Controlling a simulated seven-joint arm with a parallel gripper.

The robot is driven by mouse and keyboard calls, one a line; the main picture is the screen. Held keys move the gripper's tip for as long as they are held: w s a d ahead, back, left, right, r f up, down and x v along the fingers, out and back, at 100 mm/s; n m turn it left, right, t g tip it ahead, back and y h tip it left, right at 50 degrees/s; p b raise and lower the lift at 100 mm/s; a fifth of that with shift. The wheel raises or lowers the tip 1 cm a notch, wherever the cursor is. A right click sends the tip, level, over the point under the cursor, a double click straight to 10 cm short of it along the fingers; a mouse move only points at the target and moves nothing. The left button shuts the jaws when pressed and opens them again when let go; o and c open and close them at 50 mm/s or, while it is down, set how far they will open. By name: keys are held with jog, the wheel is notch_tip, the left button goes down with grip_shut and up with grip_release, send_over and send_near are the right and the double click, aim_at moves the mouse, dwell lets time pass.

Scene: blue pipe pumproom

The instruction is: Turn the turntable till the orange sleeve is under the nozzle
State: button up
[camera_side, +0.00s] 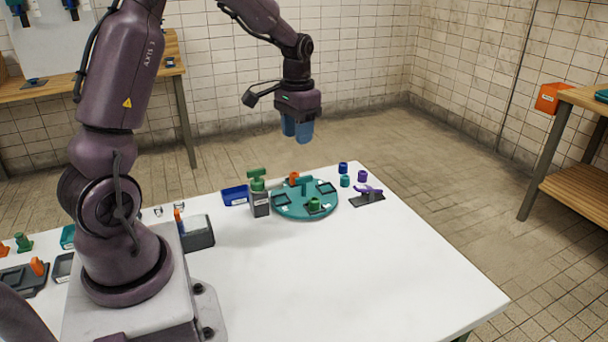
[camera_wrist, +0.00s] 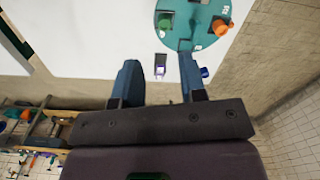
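The teal turntable (camera_side: 291,212) lies on the white table and carries several dark square frames and a raised teal handle (camera_side: 304,181). The orange sleeve (camera_side: 294,178) stands on its far side, and also shows at the disc's right in the wrist view (camera_wrist: 220,27). A green sleeve (camera_side: 314,204) stands on the near side. A grey post with a green head (camera_side: 257,180) stands at the disc's left edge. It may be the nozzle; the orange sleeve appears right of this head. My gripper (camera_side: 297,138) is open and empty, high above and apart from the turntable.
A blue bin (camera_side: 235,196) stands left of the post. Small blue, teal and purple cups (camera_side: 362,176) and a purple piece on a dark base (camera_side: 367,194) stand right of the turntable. A grey box (camera_side: 199,235) is nearer my base. The table's front right is clear.

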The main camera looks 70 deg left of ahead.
send_over(304, 177)
jog(key=s+d, duration=0.2)
jog(key=s, duration=0.1)
notch_tip(304, 177, down, 5)
jog(key=shift+w+a+m, duration=1.05)
jog(key=shift+w+m, duration=0.45)
notch_tip(304, 177, down, 12)
jog(key=shift+r, duration=0.15)
grip_shut()
